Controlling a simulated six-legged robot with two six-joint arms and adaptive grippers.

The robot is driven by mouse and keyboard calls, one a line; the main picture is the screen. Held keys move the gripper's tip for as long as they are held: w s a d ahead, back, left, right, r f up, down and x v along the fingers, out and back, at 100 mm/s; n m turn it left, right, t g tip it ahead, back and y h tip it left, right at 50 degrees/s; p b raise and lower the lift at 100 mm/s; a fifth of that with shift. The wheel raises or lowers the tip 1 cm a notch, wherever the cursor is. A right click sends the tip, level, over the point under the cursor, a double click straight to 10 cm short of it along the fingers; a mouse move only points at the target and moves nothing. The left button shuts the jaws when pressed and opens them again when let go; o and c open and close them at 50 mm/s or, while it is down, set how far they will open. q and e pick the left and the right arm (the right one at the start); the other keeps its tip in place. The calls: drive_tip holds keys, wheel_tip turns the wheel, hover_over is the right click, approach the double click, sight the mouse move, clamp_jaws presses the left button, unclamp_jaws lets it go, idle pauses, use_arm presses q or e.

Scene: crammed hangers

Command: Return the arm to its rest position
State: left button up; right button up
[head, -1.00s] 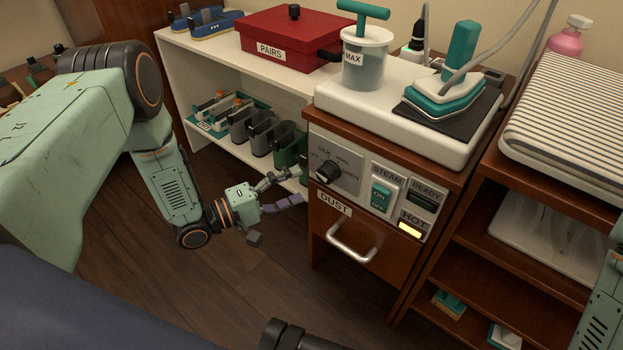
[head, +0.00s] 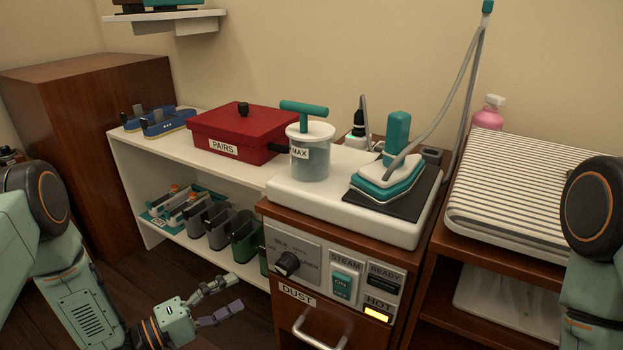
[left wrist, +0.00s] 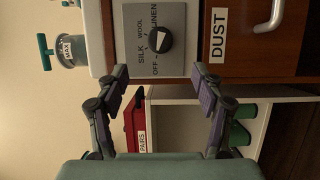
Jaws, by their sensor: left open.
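My left gripper (head: 228,298) is low at the left in the head view, beside the front of the wooden steam cabinet (head: 340,322). Its fingers are spread with nothing between them. In the left wrist view the open fingers (left wrist: 168,95) frame the cabinet's dial panel (left wrist: 155,38) from a distance, and the picture is turned sideways. The dial (head: 287,263) sits left of the STEAM switch (head: 342,285) and the lit HOT lamp (head: 376,314). My right arm's links show at the right edge of the head view; its gripper is out of the picture.
A white shelf (head: 125,157) holds the red PAIRS box (head: 240,135) and several grey and green holders (head: 218,228). A teal iron (head: 388,170) and MAX jar (head: 310,160) stand on the cabinet top. A striped board (head: 535,185) is at right. Dark floor lies below the shelf.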

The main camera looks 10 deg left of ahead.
use_arm(q)
wheel_tip(320, 180, down, 7)
drive_tip(key=s+a+m+g+y, duration=0.1)
drive_tip(key=m+y, duration=0.2)
drive_tip(key=y, duration=0.2)
drive_tip(key=s+d+f+m+g+y+p, duration=0.25)
drive_tip(key=s+f+g, duration=0.25)
drive_tip(key=s, duration=0.4)
drive_tip(key=s+r+m+g+y+p, duration=0.2)
drive_tip(key=s+r+g+p, duration=0.1)
drive_tip(key=s, duration=0.6)
drive_tip(key=s+r+m+g+y+p, duration=0.1)
drive_tip(key=s+r+g+y+p, duration=0.1)
drive_tip(key=s+r, duration=0.4)
drive_tip(key=s+d+g+p, duration=0.1)
drive_tip(key=s+g, duration=0.1)
drive_tip(key=s, duration=0.2)
drive_tip(key=shift+s+m, duration=0.15)
drive_tip(key=shift+m, duration=0.2)
drive_tip(key=shift+y, duration=0.25)
